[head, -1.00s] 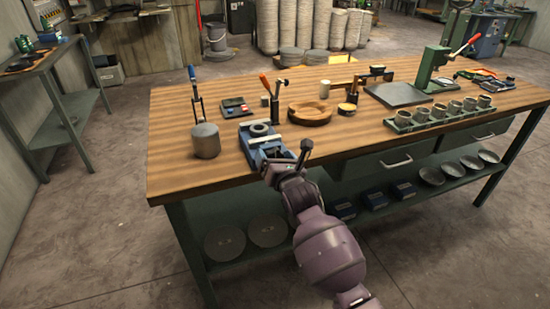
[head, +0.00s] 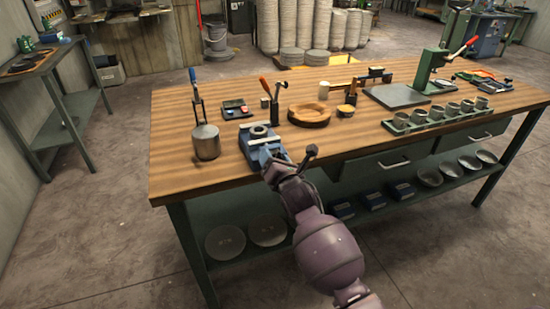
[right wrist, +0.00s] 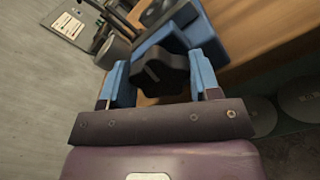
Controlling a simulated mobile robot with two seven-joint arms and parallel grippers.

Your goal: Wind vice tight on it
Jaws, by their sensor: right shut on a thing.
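The blue vice (head: 254,150) stands near the front edge of the wooden workbench in the head view. A grey ring-shaped piece (head: 259,131) sits at its jaws; whether the jaws touch it all round is too small to tell. My right gripper (head: 273,171) is at the vice's front end. In the right wrist view, a black lobed knob (right wrist: 160,74) lies between the blue fingers of my right gripper (right wrist: 160,85), which is shut on it. The vice body (right wrist: 180,35) shows just behind the knob. My left gripper is not in view.
A grey lidded pot (head: 206,142) stands left of the vice. Behind it are a hammer in a stand (head: 274,108) and a round wooden dish (head: 310,114). A green rack of cups (head: 436,118) is at the right. The bench's front left corner is clear.

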